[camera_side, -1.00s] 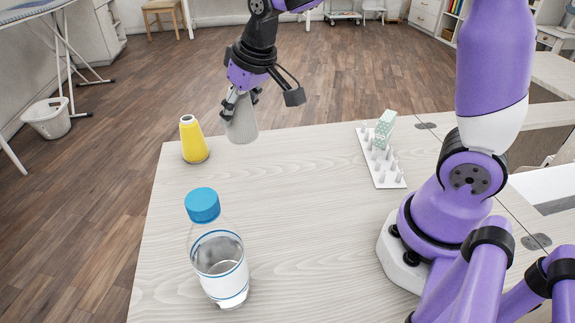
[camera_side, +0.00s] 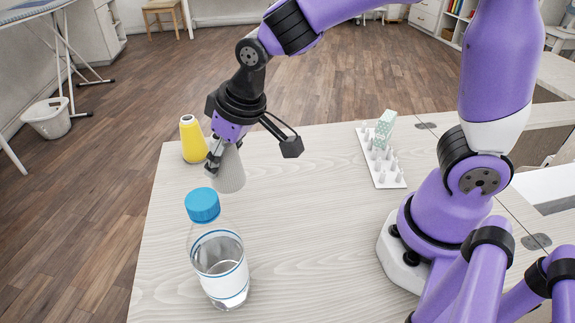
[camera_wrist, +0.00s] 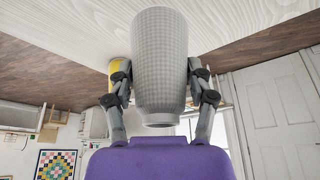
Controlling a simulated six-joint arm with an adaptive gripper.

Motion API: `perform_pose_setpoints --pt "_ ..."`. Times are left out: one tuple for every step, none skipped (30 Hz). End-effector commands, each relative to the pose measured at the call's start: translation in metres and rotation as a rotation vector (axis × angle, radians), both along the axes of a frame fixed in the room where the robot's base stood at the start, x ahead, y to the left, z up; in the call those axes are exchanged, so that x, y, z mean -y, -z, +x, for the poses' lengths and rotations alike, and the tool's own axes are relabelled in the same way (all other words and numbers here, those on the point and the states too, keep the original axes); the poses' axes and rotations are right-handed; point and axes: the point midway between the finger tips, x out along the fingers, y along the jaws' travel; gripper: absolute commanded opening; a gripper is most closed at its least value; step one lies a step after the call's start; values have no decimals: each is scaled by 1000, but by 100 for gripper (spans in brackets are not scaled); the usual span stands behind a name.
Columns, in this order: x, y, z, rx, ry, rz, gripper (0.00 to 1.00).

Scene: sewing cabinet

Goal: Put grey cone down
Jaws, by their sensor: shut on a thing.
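The grey cone (camera_side: 230,172) is in my gripper (camera_side: 218,156), with its narrow end between the fingers and its wide end down. In the side view it is at or just above the table (camera_side: 300,225); I cannot tell whether it touches. It leans slightly. The wrist view shows the cone (camera_wrist: 160,60) with a finger on each side of it, and my gripper (camera_wrist: 163,98) closed around it.
A yellow cone (camera_side: 191,143) stands just left of the grey cone, partly behind my gripper. A water bottle with a blue cap (camera_side: 219,265) stands nearer the camera. The table's middle is clear.

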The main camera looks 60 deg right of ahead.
Motion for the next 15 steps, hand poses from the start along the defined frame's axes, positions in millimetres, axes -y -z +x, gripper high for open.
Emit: perform_pose_setpoints --pt "10 8 8 -3 6 0 19" --pt "14 11 11 -2 6 0 19" --pt "19 15 16 -2 5 0 19" --pt "21 17 18 -2 2 0 19" --pt "24 19 21 -1 3 1 19" --pt "26 20 23 1 1 1 19" --pt "27 21 24 1 0 0 19" --pt "28 23 25 1 0 0 19" --pt "29 27 25 -1 -1 0 19" --pt "29 30 25 -1 -1 0 19" --pt "29 35 25 -3 -2 0 19" --pt "29 43 25 -4 -2 0 19" --pt "29 48 24 -4 -2 0 19" --pt "29 52 25 -4 -2 0 19" --pt "28 57 25 -2 -2 0 19"
